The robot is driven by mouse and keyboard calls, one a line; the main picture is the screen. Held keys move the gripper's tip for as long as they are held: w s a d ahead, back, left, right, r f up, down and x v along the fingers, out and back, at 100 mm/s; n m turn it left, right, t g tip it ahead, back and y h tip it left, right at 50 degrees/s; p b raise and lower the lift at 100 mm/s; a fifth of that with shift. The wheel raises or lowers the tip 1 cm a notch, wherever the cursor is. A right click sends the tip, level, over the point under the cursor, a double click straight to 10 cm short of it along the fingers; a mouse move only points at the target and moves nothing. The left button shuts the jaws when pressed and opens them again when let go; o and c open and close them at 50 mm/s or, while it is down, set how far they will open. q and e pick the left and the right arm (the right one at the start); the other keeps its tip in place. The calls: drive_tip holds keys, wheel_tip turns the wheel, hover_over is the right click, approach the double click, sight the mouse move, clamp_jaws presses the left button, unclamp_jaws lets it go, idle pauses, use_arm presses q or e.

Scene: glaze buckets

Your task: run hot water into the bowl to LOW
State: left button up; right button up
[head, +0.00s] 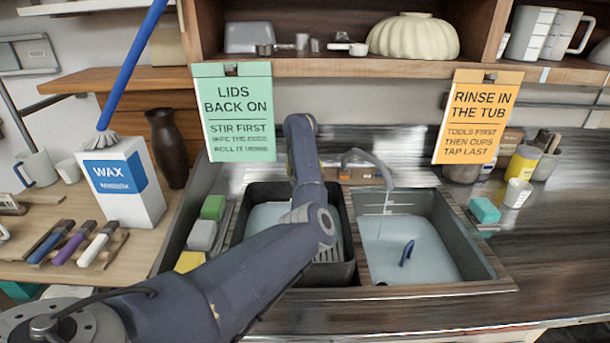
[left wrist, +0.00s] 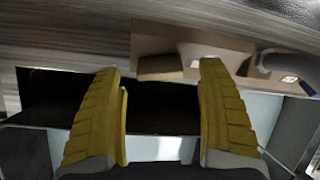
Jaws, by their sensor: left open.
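The bowl (head: 470,255) is the right-hand basin of the sink, with pale bluish water in its bottom and a blue hooked thing (head: 407,252) in it. The grey tap (head: 372,160) stands at its back edge, its spout curving over the basin. A thin pale line shows under the spout; I cannot tell if it is water or a mark. The tap's tan base (head: 357,175) also shows in the left wrist view (left wrist: 220,48). My left gripper (left wrist: 160,70) is open and empty, its yellow fingers just before this base. In the head view my arm hides it. My right gripper is out of view.
A dark tub (head: 340,272) sits in the left basin, partly behind my arm. Sponges (head: 202,235) line its left side. A wax box (head: 118,185) with a blue-handled brush stands left. Two signs (head: 235,110) (head: 480,115) hang from the shelf. The right counter's front is clear.

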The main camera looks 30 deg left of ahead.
use_arm(q)
drive_tip(key=shift+x, duration=0.95)
drive_tip(key=c, duration=1.5)
drive_tip(key=shift+f, duration=0.1)
clamp_jaws()
